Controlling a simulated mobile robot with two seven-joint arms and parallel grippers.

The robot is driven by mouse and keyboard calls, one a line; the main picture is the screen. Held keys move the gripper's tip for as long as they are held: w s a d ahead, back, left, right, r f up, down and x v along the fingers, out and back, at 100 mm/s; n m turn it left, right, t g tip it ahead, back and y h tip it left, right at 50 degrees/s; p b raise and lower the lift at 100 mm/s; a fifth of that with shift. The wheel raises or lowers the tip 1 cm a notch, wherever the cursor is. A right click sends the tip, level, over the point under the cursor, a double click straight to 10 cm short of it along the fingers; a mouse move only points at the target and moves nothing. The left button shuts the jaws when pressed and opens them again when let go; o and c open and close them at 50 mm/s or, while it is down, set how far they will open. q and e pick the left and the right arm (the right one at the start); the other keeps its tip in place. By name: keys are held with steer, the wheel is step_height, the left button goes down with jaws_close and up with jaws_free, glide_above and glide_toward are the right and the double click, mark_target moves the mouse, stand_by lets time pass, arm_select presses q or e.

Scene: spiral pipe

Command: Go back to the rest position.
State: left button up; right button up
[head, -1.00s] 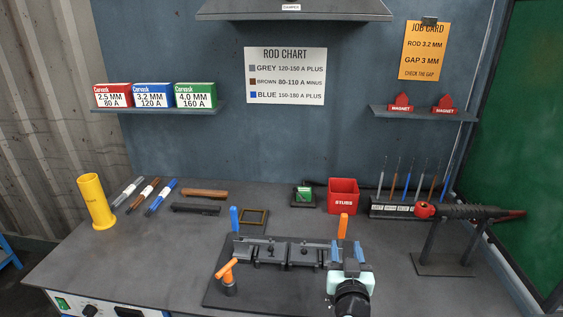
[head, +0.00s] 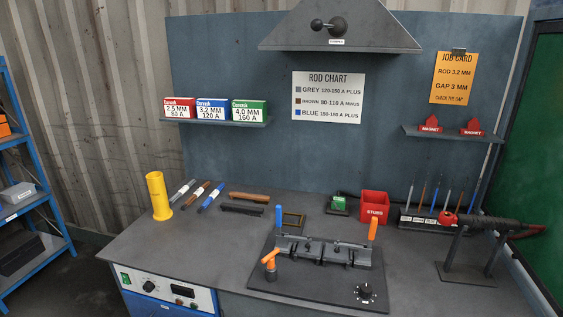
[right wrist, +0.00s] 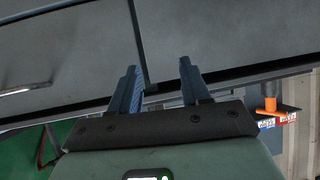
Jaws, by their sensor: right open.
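My right gripper (right wrist: 160,85) shows only in the right wrist view, with its two dark fingers apart and nothing between them. Dark grey surfaces lie beyond the fingertips there. Neither gripper shows in the head view now, and my left gripper is in no view. The grey workbench (head: 150,240) carries a black clamping fixture (head: 320,250) with blue and orange handles.
On the bench stand a yellow tube (head: 158,196), a red stubs bin (head: 374,206) and a torch stand (head: 466,258). A blue shelf rack (head: 62,215) is at the left. A grey hood (head: 340,30) hangs above. The bench's front left is clear.

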steer(key=s+a+f+g+y+p, duration=0.25)
steer(key=s+f+g, duration=0.35)
steer(key=s+f, duration=0.85)
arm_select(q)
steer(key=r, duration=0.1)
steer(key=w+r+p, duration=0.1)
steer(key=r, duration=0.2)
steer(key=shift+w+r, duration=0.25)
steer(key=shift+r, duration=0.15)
arm_select(e)
steer(key=s+a+f+m+g+y, duration=0.1)
steer(key=s+a+f+g, duration=0.1)
steer(key=s, duration=0.7)
steer(key=s+a+f+m+g+y, duration=0.1)
steer(key=s+a+f+g, duration=0.2)
steer(key=s, duration=0.7)
steer(key=shift+f+m+g, duration=0.3)
steer(key=shift+f+g, duration=0.6)
